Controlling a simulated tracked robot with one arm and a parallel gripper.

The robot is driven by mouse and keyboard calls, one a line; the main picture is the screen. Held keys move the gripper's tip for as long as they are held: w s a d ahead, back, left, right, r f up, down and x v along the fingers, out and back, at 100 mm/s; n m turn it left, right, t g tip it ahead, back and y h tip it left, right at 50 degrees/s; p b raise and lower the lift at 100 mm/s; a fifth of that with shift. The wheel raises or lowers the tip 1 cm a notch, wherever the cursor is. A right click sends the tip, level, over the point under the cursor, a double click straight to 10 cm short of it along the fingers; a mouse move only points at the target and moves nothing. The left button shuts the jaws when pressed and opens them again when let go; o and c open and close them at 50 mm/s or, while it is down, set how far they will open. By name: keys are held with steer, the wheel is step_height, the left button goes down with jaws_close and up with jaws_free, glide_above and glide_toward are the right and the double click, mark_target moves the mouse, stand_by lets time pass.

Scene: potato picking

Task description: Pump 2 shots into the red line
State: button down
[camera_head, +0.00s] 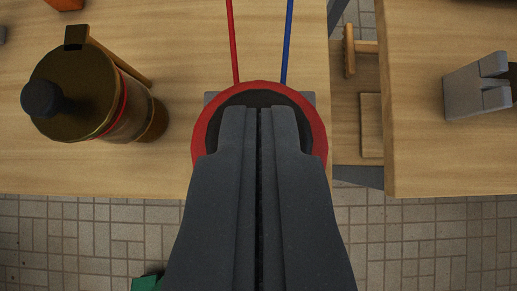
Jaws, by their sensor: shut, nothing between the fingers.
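My gripper (258,112) is shut and empty, pointing away from the camera. Its fingertips lie over a round dark disc with a red rim (202,128) near the table's front edge. From the picture I cannot tell whether the fingers touch the disc. A red line (232,42) and a blue line (288,42) run from the disc's far side towards the top of the view. The middle and near part of the disc are hidden behind my gripper.
A brown pot (90,85) with a black knob and a handle stands on the wooden table (170,25) at left. A second wooden table (430,150) with a grey notched block (476,90) is at right, across a gap. A green thing (147,283) lies low on the tiled floor.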

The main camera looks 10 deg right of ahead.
steer(key=shift+s+a+f, duration=0.1)
steer(key=shift+f, duration=0.85)
steer(key=shift+r, duration=0.4)
step_height(320, 180, up, 4)
steer(key=shift+r+p, duration=0.15)
steer(key=shift+p, duration=0.4)
steer(key=v, duration=0.9)
steer(key=shift+s+p, duration=0.15)
steer(key=shift+p, duration=0.15)
steer(key=shift+r, duration=0.1)
